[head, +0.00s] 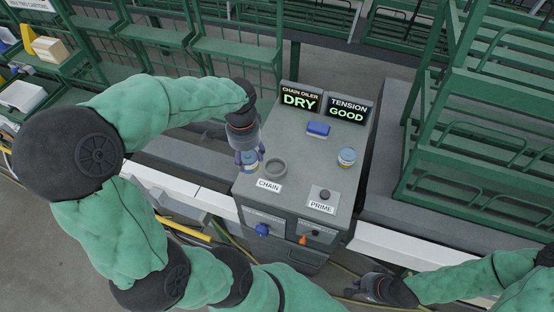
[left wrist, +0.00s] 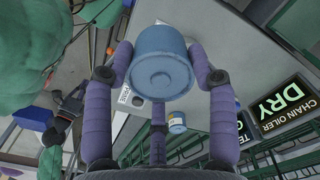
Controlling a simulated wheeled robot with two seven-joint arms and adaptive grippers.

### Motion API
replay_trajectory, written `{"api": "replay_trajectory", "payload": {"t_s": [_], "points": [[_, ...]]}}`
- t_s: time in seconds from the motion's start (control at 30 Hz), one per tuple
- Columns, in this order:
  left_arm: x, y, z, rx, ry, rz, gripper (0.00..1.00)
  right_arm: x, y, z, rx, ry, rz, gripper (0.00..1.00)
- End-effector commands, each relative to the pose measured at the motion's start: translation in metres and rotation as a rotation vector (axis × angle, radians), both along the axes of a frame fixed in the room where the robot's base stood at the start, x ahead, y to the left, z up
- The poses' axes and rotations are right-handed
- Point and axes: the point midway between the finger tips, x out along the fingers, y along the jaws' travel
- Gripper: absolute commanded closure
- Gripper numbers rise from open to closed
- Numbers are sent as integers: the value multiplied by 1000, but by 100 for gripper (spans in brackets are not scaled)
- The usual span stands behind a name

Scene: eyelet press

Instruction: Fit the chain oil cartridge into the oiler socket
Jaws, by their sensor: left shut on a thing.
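My left gripper (head: 248,160) is shut on a blue cartridge (head: 249,168), just left of the oiler socket (head: 275,167) on the grey cabinet top. The left wrist view shows the round blue end of this cartridge (left wrist: 160,65) between purple fingers. The socket is a grey raised ring, empty, behind a label reading CHAIN. The cartridge is beside the ring, not in it; the height gap is hard to judge. The chain oiler display (head: 301,98) reads DRY. My right gripper (head: 364,289) is low at the right, clear of the cabinet top; its fingers are unclear.
A second can with a blue lid (head: 346,158) stands at the cabinet's right, also in the left wrist view (left wrist: 177,122). A blue block (head: 318,129) lies before the displays. A PRIME button (head: 325,194) is at front right. The tension display (head: 347,109) reads GOOD.

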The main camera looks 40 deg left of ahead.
Motion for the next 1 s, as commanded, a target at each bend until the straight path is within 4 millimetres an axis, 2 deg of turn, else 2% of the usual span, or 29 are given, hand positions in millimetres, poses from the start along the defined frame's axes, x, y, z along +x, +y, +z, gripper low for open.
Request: {"api": "replay_trajectory", "payload": {"t_s": [0.2, 0.4, 0.77, 1.0], "points": [[46, -14, -22, -1, 3, -4, 80, 0, 0, -4, 0, -1, 0, 100], [71, -21, -55, -1, 3, -1, 80, 1, 0, -10, 0, -1, 0, 100], [89, -26, -77, 0, 0, 0, 80, 1, 0, -13, 0, -1, 0, 100], [92, -26, -108, -1, 1, 1, 80, 1, 0, -20, 0, -1, 0, 100]]}}
